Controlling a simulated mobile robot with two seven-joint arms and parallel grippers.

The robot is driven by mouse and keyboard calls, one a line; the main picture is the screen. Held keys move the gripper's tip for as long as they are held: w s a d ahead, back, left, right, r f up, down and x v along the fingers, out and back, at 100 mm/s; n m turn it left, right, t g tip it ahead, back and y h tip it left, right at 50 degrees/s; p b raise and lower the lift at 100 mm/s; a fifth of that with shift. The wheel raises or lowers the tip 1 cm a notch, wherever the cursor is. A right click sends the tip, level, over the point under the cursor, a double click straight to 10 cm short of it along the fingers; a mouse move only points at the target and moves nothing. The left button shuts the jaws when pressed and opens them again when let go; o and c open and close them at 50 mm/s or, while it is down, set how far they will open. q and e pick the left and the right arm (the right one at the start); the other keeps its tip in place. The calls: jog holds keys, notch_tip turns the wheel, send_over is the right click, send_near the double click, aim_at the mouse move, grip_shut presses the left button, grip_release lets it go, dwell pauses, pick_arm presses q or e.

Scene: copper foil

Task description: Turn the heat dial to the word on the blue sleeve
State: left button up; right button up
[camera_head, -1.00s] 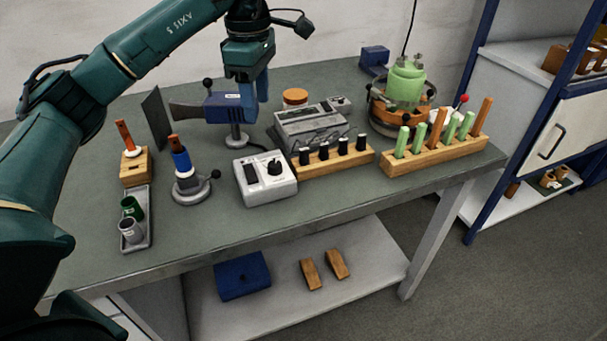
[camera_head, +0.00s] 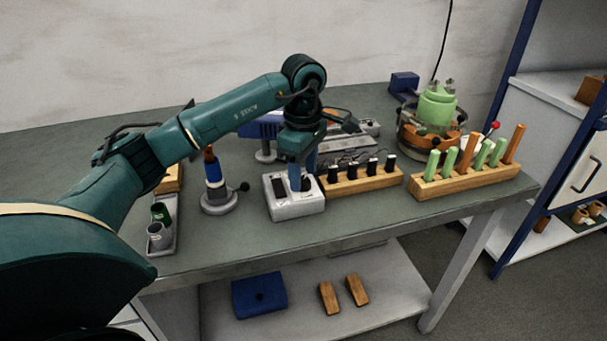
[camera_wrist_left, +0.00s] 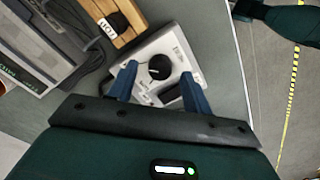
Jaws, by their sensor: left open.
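The heat dial is a round black knob (camera_wrist_left: 160,67) on a light grey control box (camera_head: 296,208), which also has a black rectangular switch (camera_head: 279,185). My left gripper (camera_head: 302,180) points down over the box. In the left wrist view its blue fingers (camera_wrist_left: 157,76) are open, one on each side of the knob; I cannot tell whether they touch it. The blue sleeve (camera_head: 213,171) is on an upright tool in a round grey stand (camera_head: 220,202) left of the box. No word on it is legible. My right gripper is not in view.
A wooden rack (camera_head: 362,180) with black-topped items stands right of the box, and another (camera_head: 465,180) holds green and orange sticks. A grey tray (camera_head: 163,240) with cups is at left. The bench front is clear.

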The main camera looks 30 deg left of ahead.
pick_arm(q)
jog(key=shift+f, duration=0.6)
jog(key=c, duration=1)
